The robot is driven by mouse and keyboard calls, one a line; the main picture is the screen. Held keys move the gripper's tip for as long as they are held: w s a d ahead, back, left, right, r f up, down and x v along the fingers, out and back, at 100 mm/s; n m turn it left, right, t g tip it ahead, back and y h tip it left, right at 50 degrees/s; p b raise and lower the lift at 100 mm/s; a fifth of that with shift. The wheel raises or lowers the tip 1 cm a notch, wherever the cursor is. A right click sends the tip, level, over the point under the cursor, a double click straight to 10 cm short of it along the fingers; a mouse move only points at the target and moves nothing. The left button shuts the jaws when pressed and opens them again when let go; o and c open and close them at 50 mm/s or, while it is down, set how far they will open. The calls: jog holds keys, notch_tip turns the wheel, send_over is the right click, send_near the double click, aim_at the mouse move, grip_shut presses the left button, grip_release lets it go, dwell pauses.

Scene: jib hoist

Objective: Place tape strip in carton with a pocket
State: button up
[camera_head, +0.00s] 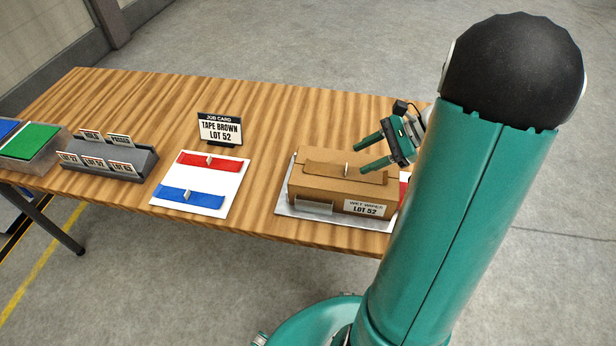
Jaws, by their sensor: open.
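A brown tape strip (325,168) lies along the top of a closed cardboard carton (300,186), with a small pale tab standing up from its middle. The carton has a white label reading LOT 52 (365,208) on its front right. A clear or greyish patch, perhaps a pocket (314,205), is on its front left. My gripper (360,158) is open with two green fingers, just above and behind the right part of the carton top. Its fingers are apart from the tab, and nothing shows between them.
A job card (220,130) reads TAPE BROWN LOT 52. A white sheet (208,182) holds a red strip (228,163) and a blue strip (175,193). A dark rack (138,164) with several LOT cards and a green pad (28,140) stand left. A tray (284,209) lies under the carton.

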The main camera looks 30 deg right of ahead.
jog(key=s+a+r+n+h, duration=0.3)
jog(key=a+r+n, duration=0.1)
jog(key=a+n, duration=0.2)
jog(key=s+a+r+n+h, duration=0.3)
jog(key=a+n, duration=0.4)
jog(key=a, duration=0.1)
jog(key=s+a+r+n+t+h, duration=0.1)
jog(key=s+a+r+n+h, duration=0.2)
jog(key=a+n, duration=0.3)
jog(key=shift+a+r+n+h, duration=0.4)
jog(key=shift+r+n, duration=0.2)
jog(key=shift+r, duration=0.2)
jog(key=shift+d, duration=0.15)
